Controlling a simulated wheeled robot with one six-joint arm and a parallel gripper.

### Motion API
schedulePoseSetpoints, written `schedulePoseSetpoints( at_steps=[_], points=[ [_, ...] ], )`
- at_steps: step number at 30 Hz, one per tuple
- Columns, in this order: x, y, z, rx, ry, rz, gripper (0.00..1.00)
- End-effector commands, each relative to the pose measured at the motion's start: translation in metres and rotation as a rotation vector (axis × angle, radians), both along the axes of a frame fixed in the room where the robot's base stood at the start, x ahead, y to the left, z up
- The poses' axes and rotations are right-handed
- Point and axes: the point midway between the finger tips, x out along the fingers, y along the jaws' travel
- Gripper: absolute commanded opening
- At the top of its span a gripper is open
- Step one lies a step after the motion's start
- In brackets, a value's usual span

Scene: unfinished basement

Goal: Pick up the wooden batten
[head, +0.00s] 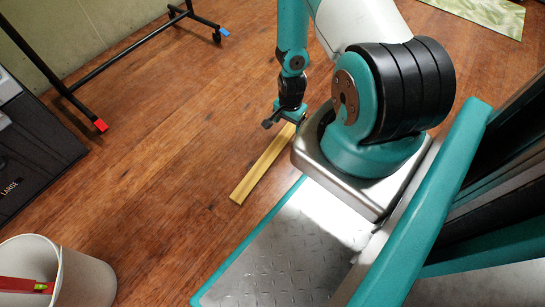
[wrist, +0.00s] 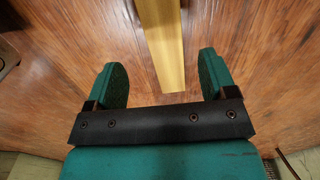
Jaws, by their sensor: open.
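The wooden batten (head: 262,165) is a long, flat, pale yellow strip lying on the brown wood floor. In the head view its far end is hidden behind my gripper and arm. My gripper (head: 285,117) is over that far end. In the wrist view the batten (wrist: 166,45) runs from the top edge down to an end between the two green fingers. My gripper (wrist: 164,82) is open there, with clear floor on both sides of the batten. I cannot tell the exact height of the fingers above the floor.
A black wheeled rack (head: 122,52) stands at the back left. A dark case (head: 30,160) is at the left edge. A white bin (head: 85,280) with a red item (head: 25,285) in it is at the lower left. A green patterned mat (head: 490,12) lies at top right. Floor left of the batten is clear.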

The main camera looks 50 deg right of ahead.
Motion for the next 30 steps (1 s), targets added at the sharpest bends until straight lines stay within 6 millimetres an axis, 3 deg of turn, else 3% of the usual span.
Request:
schedulePoseSetpoints(
  at_steps=[8,18,26,30],
  points=[
    [0.001,-0.001,-0.017,0.0,-0.001,0.001,0.78],
    [0.005,-0.003,-0.06,0.0,0.0,0.001,0.78],
    [0.005,-0.003,-0.059,0.0,-0.001,0.001,0.78],
    [0.005,-0.003,-0.059,0.0,0.0,0.001,0.48]
  ],
)
